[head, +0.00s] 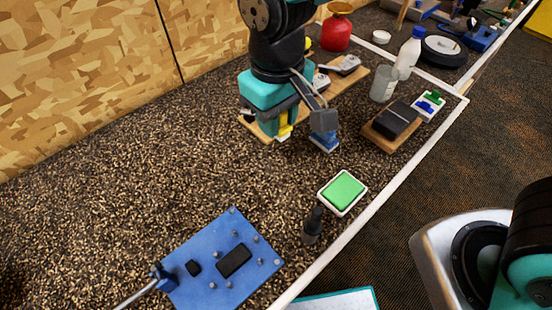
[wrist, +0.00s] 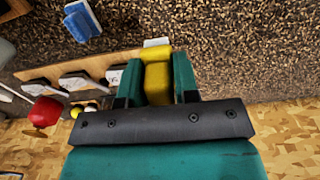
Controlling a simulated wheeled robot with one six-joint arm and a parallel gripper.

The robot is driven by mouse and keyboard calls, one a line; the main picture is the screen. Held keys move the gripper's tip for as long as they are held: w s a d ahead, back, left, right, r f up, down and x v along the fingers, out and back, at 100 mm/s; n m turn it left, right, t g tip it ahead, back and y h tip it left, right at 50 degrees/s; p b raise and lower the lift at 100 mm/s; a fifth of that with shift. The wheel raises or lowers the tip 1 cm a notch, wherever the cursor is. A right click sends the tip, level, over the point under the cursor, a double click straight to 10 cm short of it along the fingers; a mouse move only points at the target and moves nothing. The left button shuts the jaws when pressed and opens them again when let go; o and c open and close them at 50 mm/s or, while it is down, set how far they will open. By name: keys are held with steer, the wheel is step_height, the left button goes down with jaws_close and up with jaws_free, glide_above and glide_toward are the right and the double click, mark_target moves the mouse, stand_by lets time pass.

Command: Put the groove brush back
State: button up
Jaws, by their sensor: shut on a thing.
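My gripper (wrist: 156,82) is shut on a yellow block-shaped thing, which I take to be the groove brush (wrist: 157,80). The brush also shows in the head view (head: 285,124), below my gripper (head: 283,128). It is between the two teal fingers, at the near left end of a wooden rack (head: 350,80). The rack also shows in the wrist view (wrist: 92,63), left of the fingers. A small whitish piece (wrist: 157,42) lies just past the brush. I cannot tell whether the brush touches the rack.
Several grey club heads (wrist: 78,80) sit along the rack. A blue block (head: 324,141) stands right of my gripper. The counter at left is clear.

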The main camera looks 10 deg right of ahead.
mark_target(276, 175)
step_height(276, 175, down, 14)
steer(key=shift+r+p, duration=0.25)
steer(key=shift+p, duration=0.3)
steer(key=o, duration=0.8)
steer(key=shift+f, duration=0.1)
steer(key=shift+o, duration=0.2)
step_height(276, 175, up, 12)
steer(key=shift+f+b, duration=0.25)
steer(key=shift+b, duration=0.65)
steer(key=shift+s+d+r, duration=0.1)
steer(key=shift+r, duration=0.45)
steer(key=s+d+r+y, duration=0.4)
steer(key=s+d+r, duration=0.5)
steer(key=s+r, duration=0.1)
steer(key=shift+d, duration=0.25)
